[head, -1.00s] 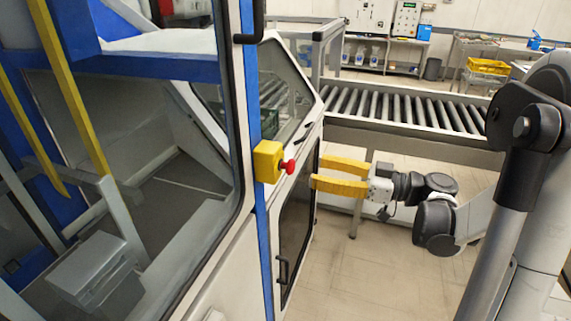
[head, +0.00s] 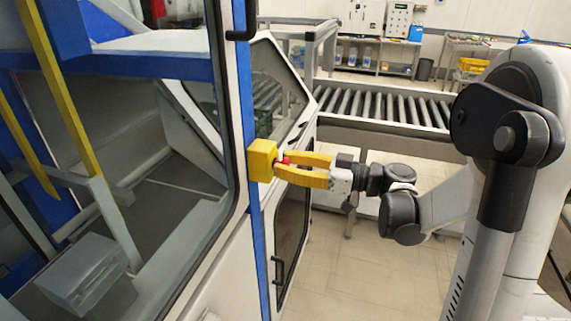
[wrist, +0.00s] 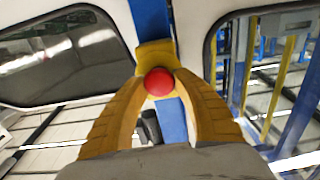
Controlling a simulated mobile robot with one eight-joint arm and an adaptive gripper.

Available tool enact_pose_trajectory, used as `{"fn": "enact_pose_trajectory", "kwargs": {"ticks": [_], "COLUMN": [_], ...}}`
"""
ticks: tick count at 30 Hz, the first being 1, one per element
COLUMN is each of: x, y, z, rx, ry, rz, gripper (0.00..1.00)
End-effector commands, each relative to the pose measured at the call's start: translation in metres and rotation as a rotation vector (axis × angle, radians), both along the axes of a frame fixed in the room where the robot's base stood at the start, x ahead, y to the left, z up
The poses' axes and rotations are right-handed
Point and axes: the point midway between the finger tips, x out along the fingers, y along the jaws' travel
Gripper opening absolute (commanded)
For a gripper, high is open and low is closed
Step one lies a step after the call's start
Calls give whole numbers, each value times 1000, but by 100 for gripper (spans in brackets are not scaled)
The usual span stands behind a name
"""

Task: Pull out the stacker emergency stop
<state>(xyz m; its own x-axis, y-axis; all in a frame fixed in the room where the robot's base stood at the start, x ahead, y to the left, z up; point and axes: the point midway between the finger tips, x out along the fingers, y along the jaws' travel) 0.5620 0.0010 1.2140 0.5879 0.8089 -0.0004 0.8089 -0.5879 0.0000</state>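The stacker emergency stop is a yellow box (head: 261,160) with a red mushroom button (head: 286,161), fixed to the blue post of the machine. My gripper (head: 283,167) has its two yellow fingers at the box, one on each side of the red button. In the wrist view the red button (wrist: 159,82) sits between the fingertips, with the yellow box (wrist: 157,56) behind it. My fingers (wrist: 159,88) are spread around the button, with a small gap seeming to show beside it. Whether either fingertip touches the button is hard to tell.
The machine's blue post (head: 248,80) and glazed white panels stand to the left. A black door handle (head: 279,270) is below the box. A roller conveyor (head: 385,106) runs behind my arm. The floor (head: 350,265) below my gripper is clear.

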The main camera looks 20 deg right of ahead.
Motion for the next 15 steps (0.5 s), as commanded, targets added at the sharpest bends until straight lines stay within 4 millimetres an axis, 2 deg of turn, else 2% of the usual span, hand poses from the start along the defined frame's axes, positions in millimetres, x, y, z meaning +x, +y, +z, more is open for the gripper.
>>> {"fn": "enact_pose_trajectory", "kwargs": {"ticks": [12, 13, 15], "x": [-4, -4, -4], "y": [-5, -5, -5], "z": [0, 0, 0], "rx": [1, 1, 1], "ry": [-1, -1, -1], "rz": [0, 0, 0], "gripper": [0, 37, 55]}}
